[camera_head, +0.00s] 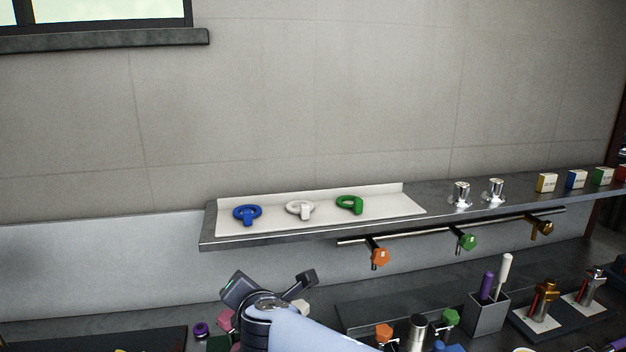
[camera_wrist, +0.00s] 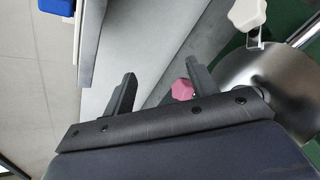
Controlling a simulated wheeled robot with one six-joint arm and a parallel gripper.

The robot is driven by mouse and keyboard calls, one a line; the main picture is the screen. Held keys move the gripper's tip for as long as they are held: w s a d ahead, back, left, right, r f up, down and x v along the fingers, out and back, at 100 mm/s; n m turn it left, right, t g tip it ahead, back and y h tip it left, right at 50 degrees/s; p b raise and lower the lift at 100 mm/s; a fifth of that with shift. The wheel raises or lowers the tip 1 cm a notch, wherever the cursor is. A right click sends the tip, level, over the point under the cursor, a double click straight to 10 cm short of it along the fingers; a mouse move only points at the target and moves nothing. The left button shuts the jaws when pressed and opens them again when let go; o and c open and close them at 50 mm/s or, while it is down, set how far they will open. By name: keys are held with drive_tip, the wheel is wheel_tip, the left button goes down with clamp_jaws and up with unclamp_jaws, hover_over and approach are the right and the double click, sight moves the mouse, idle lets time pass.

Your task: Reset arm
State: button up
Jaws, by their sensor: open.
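My gripper (camera_wrist: 160,88) is open in the wrist view, with its two dark fingers apart and nothing between them. In the head view my gripper (camera_head: 275,287) is at the bottom, left of centre, above the counter and in front of the shelf. It is apart from the shelf and from the ring-shaped pieces on it. My pale arm link covers part of the counter below it.
Orange (camera_head: 379,256) and green (camera_head: 466,242) knobs hang below. A grey holder (camera_head: 486,316) and fittings crowd the right counter. The wall above is clear.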

drive_tip(key=n, duration=0.1)
drive_tip(key=s+n+y, duration=0.1)
drive_tip(key=n, duration=0.1)
drive_tip(key=shift+f+b, duration=0.3)
drive_tip(key=shift+f, duration=0.1)
